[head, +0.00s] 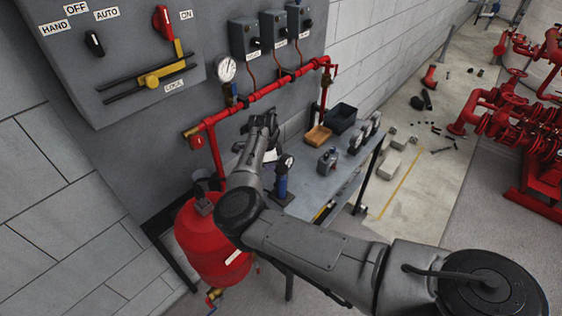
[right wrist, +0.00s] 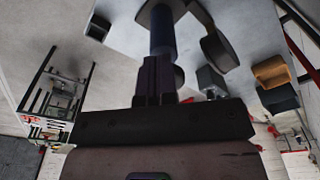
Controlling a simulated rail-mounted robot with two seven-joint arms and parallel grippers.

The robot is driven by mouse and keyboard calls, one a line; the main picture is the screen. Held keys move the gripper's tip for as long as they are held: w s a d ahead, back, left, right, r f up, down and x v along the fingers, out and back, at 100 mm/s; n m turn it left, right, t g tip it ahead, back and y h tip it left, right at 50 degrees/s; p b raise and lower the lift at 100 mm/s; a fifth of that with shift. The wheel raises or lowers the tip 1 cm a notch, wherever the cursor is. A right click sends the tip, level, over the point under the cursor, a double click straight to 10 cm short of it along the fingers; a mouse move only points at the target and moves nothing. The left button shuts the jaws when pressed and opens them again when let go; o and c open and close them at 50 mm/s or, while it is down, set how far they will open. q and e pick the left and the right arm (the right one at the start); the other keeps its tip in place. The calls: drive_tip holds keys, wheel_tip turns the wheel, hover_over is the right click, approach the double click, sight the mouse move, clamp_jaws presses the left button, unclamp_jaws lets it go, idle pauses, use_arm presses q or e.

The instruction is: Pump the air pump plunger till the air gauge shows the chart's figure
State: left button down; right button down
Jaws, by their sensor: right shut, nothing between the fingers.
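The air pump (head: 282,186) is a blue upright cylinder with a small dark round gauge (head: 285,161), standing on the grey bench beside my right forearm. In the right wrist view the blue pump body (right wrist: 163,36) and a round gauge (right wrist: 218,52) show beyond my fingers; its figure cannot be read. My right gripper (head: 264,118) is shut and empty. In the right wrist view its fingers (right wrist: 155,68) overlap the blue cylinder; I cannot tell whether they touch it. The plunger cannot be made out. No chart can be read. My left gripper is out of view.
The bench (head: 318,190) also holds an orange tray (head: 318,135), a dark bin (head: 341,118) and several grey fittings. A red pipe (head: 262,95) with a white gauge (head: 227,68) runs along the wall behind. A red tank (head: 203,240) stands left of the bench.

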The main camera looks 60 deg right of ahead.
wheel_tip(320, 180, up, 14)
drive_tip(key=w+p, duration=0.1)
drive_tip(key=shift+a, duration=0.45)
drive_tip(key=shift+f, duration=0.15)
idle(0.4)
